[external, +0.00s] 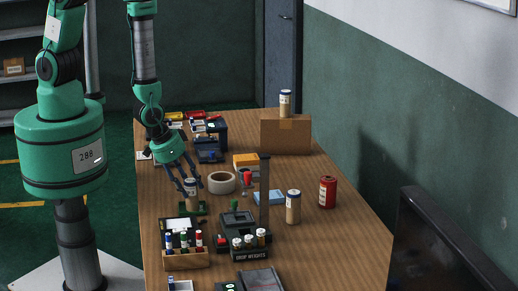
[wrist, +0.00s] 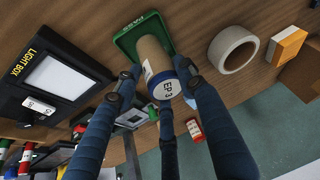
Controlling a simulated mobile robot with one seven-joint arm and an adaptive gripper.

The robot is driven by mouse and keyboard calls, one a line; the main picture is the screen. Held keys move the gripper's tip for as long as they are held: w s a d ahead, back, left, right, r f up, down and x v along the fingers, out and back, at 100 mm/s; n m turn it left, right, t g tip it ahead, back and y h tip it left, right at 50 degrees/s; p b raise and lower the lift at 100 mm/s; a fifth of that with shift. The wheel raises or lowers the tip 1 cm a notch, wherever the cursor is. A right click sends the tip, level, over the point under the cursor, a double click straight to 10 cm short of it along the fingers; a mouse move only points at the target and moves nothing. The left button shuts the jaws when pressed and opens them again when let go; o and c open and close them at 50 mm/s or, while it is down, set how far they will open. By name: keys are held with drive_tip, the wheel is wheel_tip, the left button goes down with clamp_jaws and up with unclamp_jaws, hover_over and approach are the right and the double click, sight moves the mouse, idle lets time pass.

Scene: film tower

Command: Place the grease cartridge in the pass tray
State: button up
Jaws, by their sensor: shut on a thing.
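The grease cartridge (wrist: 155,58), a tan cylinder with a blue and white end marked EP-3, is between my fingers in the wrist view. My gripper (wrist: 158,78) is shut on it. In the external view my gripper (external: 190,184) points down and the cartridge (external: 191,197) hangs upright below it. The green pass tray (wrist: 127,42) lies around the cartridge's far end in the wrist view; it also shows in the external view (external: 203,209). The cartridge is over or in the tray; I cannot tell whether it touches the tray floor.
A similar cartridge (external: 293,208) stands at right, another (external: 285,103) on a cardboard box (external: 285,135). A red can (external: 327,192) stands near the right edge. A tape roll (external: 222,183) is right of the tray, a light box (wrist: 55,78) close by. A dark post (external: 264,195) rises mid-table.

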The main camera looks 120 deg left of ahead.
drive_tip(key=o, duration=1.2)
drive_tip(key=shift+o, duration=0.2)
drive_tip(key=p+v, duration=0.4)
drive_tip(key=v, duration=0.8)
drive_tip(key=shift+r, duration=0.1)
